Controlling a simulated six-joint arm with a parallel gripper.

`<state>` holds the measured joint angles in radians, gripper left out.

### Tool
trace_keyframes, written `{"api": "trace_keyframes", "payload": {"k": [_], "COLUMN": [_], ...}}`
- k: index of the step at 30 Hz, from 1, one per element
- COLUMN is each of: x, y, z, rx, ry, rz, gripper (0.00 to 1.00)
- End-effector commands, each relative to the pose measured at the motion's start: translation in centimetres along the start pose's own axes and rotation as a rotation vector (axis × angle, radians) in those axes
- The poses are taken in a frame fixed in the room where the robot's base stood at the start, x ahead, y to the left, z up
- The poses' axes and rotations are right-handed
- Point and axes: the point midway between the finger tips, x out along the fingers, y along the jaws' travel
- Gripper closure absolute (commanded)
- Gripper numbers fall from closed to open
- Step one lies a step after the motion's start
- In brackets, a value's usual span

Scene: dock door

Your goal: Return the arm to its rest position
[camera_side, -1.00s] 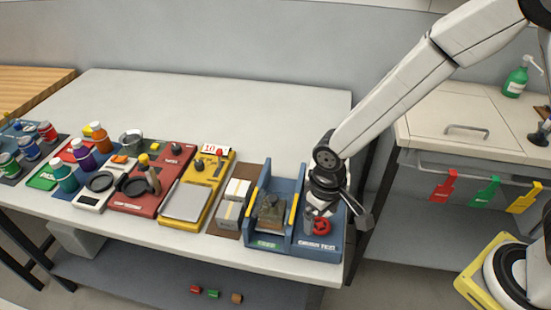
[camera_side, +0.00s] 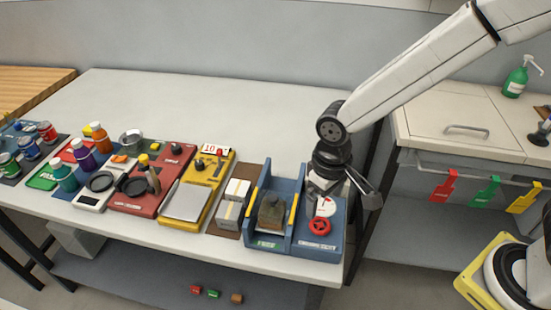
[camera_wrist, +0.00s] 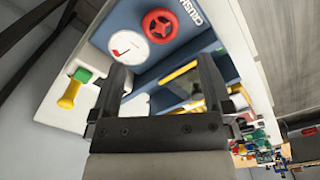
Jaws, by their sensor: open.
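My gripper (camera_side: 322,184) hangs over the right part of the blue crush tester (camera_side: 319,246) at the table's right end. In the wrist view its two dark fingers (camera_wrist: 160,85) stand apart with nothing held between them. The tester's red handwheel (camera_side: 320,226) and white dial (camera_side: 326,207) are just below and in front of the gripper; both also show in the wrist view, the wheel (camera_wrist: 161,25) at the top and the dial (camera_wrist: 128,47) beside it.
The blue bay (camera_side: 266,235) left of the tester holds a brown-grey block (camera_side: 271,213). A yellow scale (camera_side: 197,192), a red device (camera_side: 152,181) and several bottles stand farther left. The table's back (camera_side: 230,110) is clear. A cabinet (camera_side: 465,120) with hanging tags stands right.

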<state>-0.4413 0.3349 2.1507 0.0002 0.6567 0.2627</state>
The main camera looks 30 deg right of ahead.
Motion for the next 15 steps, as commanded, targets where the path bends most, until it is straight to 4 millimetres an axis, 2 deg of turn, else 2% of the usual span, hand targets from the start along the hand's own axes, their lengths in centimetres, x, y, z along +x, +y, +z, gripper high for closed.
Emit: {"api": "trace_keyframes", "payload": {"k": [4,7,15], "x": [-0.2,-0.4,-1.2], "y": [1.1,2.6,9.2], "z": [0.2,0.6,3.3], "rx": [0.013,0.031,0.109], "ry": [0.012,0.034,0.131], "rz": [-0.003,-0.007,-0.008], "gripper": [0.00,0.00,0.00]}}
